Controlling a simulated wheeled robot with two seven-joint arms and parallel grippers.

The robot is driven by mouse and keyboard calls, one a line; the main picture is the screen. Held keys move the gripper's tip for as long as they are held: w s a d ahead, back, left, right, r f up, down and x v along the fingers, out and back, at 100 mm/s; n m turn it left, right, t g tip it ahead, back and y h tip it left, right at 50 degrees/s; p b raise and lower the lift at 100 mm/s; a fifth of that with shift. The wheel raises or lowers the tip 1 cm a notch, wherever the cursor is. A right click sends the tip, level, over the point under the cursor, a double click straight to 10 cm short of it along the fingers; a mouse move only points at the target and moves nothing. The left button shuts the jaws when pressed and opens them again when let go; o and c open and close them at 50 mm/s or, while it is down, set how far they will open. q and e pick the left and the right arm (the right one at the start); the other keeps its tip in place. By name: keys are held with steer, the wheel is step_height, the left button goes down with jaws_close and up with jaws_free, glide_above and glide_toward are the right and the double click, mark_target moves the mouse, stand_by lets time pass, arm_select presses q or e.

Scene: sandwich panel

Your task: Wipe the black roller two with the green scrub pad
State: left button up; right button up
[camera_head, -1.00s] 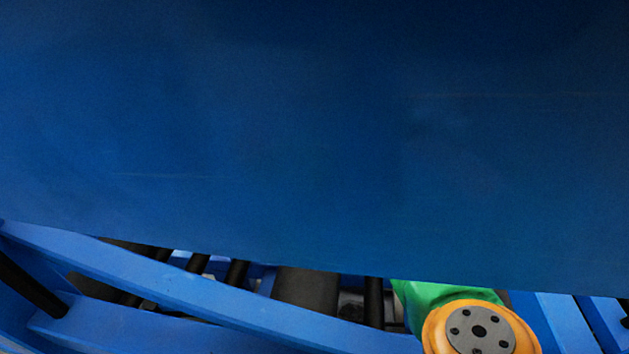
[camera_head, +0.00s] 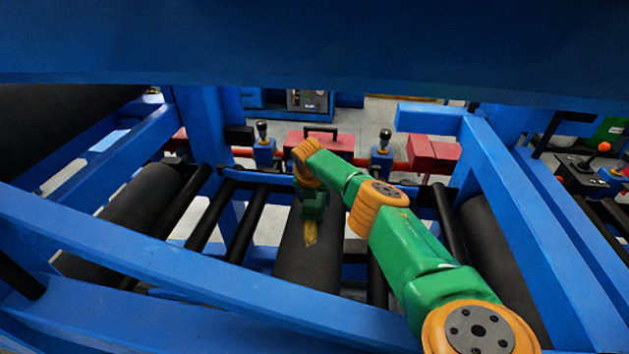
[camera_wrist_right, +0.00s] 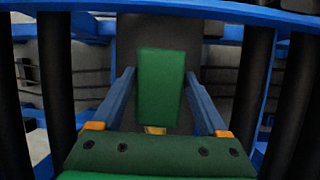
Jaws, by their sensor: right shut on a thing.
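My right gripper (camera_head: 312,212) is at the end of the green and orange arm, over the middle black roller (camera_head: 303,262). In the right wrist view its two blue fingers are shut on the green scrub pad (camera_wrist_right: 160,88), a dark green block. The dark roller (camera_wrist_right: 160,32) shows behind the pad there; I cannot tell whether they touch. A yellowish patch (camera_head: 310,234) shows at the roller just below the gripper. I cannot make out the pad clearly in the head view. My left gripper is not in view.
A long blue beam (camera_head: 180,265) crosses in front of the rollers, and blue posts (camera_head: 205,125) stand behind. A large blue surface (camera_head: 310,45) covers the top. Other dark rollers lie at left (camera_head: 125,215) and right (camera_head: 490,240), with thin black bars between.

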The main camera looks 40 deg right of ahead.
steer(key=shift+f+b, duration=0.95)
steer(key=shift+f, duration=0.05)
